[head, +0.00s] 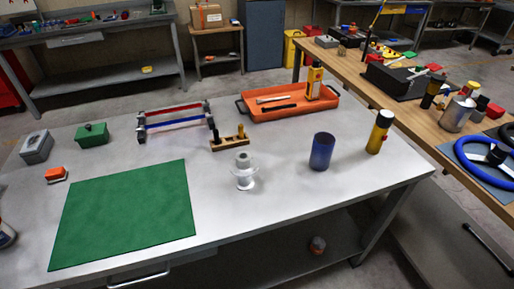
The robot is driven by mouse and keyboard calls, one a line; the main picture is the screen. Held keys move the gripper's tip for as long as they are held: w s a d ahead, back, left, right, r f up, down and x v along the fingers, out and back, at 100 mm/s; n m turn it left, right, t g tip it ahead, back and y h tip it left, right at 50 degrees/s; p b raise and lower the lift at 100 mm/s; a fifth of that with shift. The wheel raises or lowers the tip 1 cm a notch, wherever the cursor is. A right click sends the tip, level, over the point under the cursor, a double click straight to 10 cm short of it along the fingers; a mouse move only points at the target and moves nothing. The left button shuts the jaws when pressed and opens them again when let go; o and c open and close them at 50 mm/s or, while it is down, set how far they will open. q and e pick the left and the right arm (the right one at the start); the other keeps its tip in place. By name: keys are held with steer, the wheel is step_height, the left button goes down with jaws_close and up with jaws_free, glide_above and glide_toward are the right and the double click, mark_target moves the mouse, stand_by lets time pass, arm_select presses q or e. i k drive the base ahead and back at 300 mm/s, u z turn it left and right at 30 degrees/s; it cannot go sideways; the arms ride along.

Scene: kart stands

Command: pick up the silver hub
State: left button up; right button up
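The silver hub (244,174) stands upright on the pale grey workbench (270,220), a little right of the green mat (128,215). It has a narrow top part and a wider flange low down. Nothing touches it in the head view. Neither of my grippers is in view.
Behind the hub is a small wooden holder (229,143). An orange tray (288,112) with tools lies farther back. A blue cup (322,151) and a yellow-black bottle (380,131) stand to the right. Green and grey boxes are at left. The bench around the hub is clear.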

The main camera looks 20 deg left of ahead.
mark_target(244, 166)
steer(key=z, duration=0.55)
steer(key=k, duration=1.3)
steer(key=z, duration=0.9)
steer(key=i, duration=1.45)
steer(key=u, duration=1.1)
steer(key=i, duration=0.95)
steer(key=u, duration=1.1)
